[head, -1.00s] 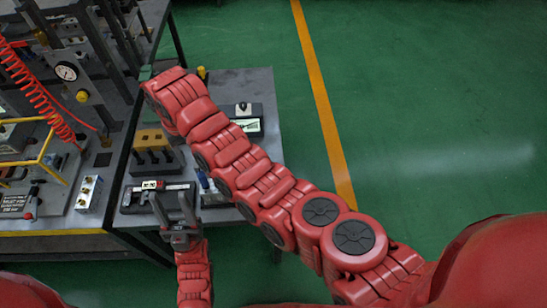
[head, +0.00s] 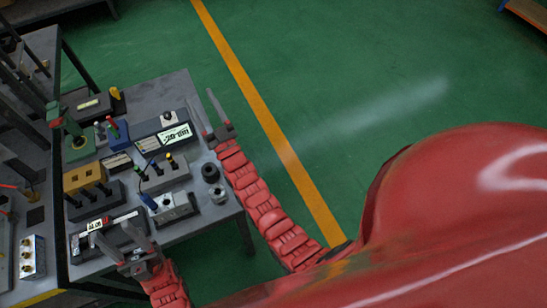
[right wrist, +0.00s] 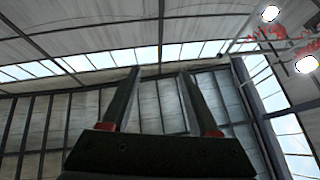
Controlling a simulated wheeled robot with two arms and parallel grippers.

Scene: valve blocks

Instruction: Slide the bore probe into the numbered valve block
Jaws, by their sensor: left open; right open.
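A silver-grey block (head: 178,208) with a round opening on top sits near the table's front right; it may be the valve block, but no number is readable. A thin blue-handled piece (head: 148,201) leans at its left side; I cannot tell whether it is the bore probe. My left gripper (head: 117,231) is open and empty over the table's front edge, left of that block. My right gripper (head: 202,98) is open and empty at the table's right edge.
Open green floor lies to the right.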

